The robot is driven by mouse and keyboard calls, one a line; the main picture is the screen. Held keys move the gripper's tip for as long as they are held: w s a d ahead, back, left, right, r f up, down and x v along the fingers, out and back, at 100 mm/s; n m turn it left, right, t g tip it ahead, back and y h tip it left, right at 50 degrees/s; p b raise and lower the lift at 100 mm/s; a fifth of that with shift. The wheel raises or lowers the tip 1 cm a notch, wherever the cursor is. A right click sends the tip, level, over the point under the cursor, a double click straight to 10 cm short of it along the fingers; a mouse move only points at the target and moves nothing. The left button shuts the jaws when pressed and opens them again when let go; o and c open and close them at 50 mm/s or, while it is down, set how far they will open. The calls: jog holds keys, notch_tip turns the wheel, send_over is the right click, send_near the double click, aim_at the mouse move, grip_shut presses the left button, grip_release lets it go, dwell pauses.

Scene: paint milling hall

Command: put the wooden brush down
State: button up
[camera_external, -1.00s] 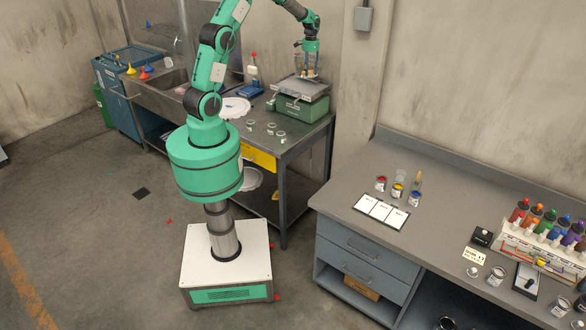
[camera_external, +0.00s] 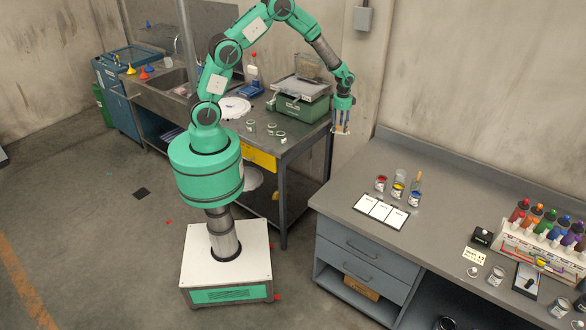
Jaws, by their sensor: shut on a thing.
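My gripper (camera_external: 342,129) is in the air at the right end of the metal bench, in the gap before the grey counter (camera_external: 345,193). Its fingers point down and are shut on the wooden brush, which is too small and too covered by the fingers to make out clearly. The gripper is apart from both work surfaces.
On the counter stand several small paint cans (camera_external: 381,184), a brown stick-like thing (camera_external: 417,179) by the blue one, and a white card panel (camera_external: 381,211). A green machine (camera_external: 301,105) is on the metal bench.

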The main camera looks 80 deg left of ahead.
jog(key=s+d+f+m, duration=0.1)
jog(key=d+f, duration=0.2)
jog(key=d, duration=0.3)
jog(key=d+f+m+b, duration=0.1)
jog(key=d+f+m, duration=0.1)
jog(key=d, duration=0.4)
jog(key=s+d+f+m, duration=0.1)
jog(key=d+f, duration=0.3)
jog(key=d, duration=0.2)
jog(key=shift+s+d+f+b, duration=0.25)
jog(key=shift+s+f+b, duration=0.05)
jog(key=shift+f+b, duration=0.05)
jog(key=w, duration=0.5)
jog(key=w+f, duration=0.1)
jog(key=w, duration=0.4)
jog(key=w+p, duration=0.1)
jog(key=w, duration=0.5)
jog(key=shift+a+f, duration=0.1)
jog(key=shift+f, duration=0.15)
jog(key=shift+f, duration=1.75)
jog(key=shift+f, duration=0.2)
jog(key=o, duration=1.2)
jog(key=shift+c, duration=0.2)
